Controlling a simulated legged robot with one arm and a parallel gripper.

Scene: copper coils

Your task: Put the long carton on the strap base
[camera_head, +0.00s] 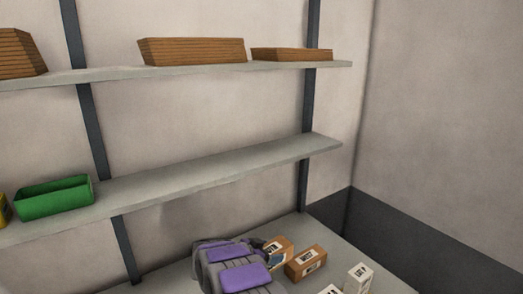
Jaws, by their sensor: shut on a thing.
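My gripper (262,257), grey with purple panels, shows at the bottom middle, over the lower surface. It is shut on a brown carton (280,245) with a white label, just right of its purple part. The gripper hides part of this carton, and I cannot tell whether the carton touches the surface. Another brown carton (306,263) with a label lies just to the right. I cannot tell from their visible sides which is the long carton. I cannot make out the strap base in this view.
White labelled boxes (358,278) stand at the lower right of the grey lower surface (340,248). A green bin (55,197) sits on the middle shelf (215,176), which is bare to its right. Brown slatted crates (192,52) stand on the top shelf. Dark uprights hold the shelves.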

